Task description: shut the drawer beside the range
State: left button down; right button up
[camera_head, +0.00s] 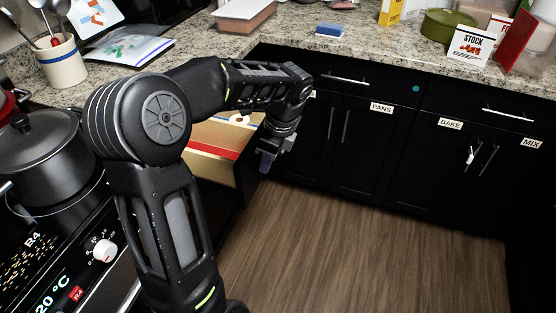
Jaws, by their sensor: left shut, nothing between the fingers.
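The drawer (213,170) beside the range (120,265) stands open, its pale wooden inside showing behind my left arm. My arm hides much of the drawer. My left gripper (266,163) is shut and empty, pointing down by the drawer's right end. Whether it touches the drawer I cannot tell. My right gripper is not in view.
A dark lidded stockpot (55,165) sits on the range at the left. Black cabinets (375,150) with bar handles line the back right. The granite counter (385,48) holds several items. The wooden floor (360,255) is clear.

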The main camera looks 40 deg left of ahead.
pick_arm(q)
jog(key=shift+s+a, duration=0.1)
jog(key=shift+a, duration=0.25)
jog(key=shift+a, duration=0.15)
jog(key=s+a+p, duration=0.2)
jog(key=a, duration=0.4)
jog(key=s+a+p, duration=0.2)
jog(key=a, duration=0.4)
jog(key=s+a+p, duration=0.2)
jog(key=a+p, duration=0.1)
jog(key=a, duration=0.2)
jog(key=shift+s+a+r, duration=0.1)
jog(key=shift+s+a, duration=0.05)
jog(key=shift+a, duration=0.25)
jog(key=shift+s+a, duration=0.1)
jog(key=shift+a, duration=0.25)
jog(key=shift+w+d, duration=0.25)
jog(key=shift+d, duration=0.25)
jog(key=shift+w+d+p, duration=0.2)
jog(key=shift+w+d, duration=0.05)
jog(key=shift+d, duration=0.4)
jog(key=shift+w+d+p, duration=0.15)
jog(key=shift+w+d, duration=0.1)
jog(key=shift+d, duration=0.35)
jog(key=v, duration=0.9)
jog(key=shift+d+r, duration=0.3)
jog(key=shift+r, duration=0.1)
jog(key=shift+s, duration=0.1)
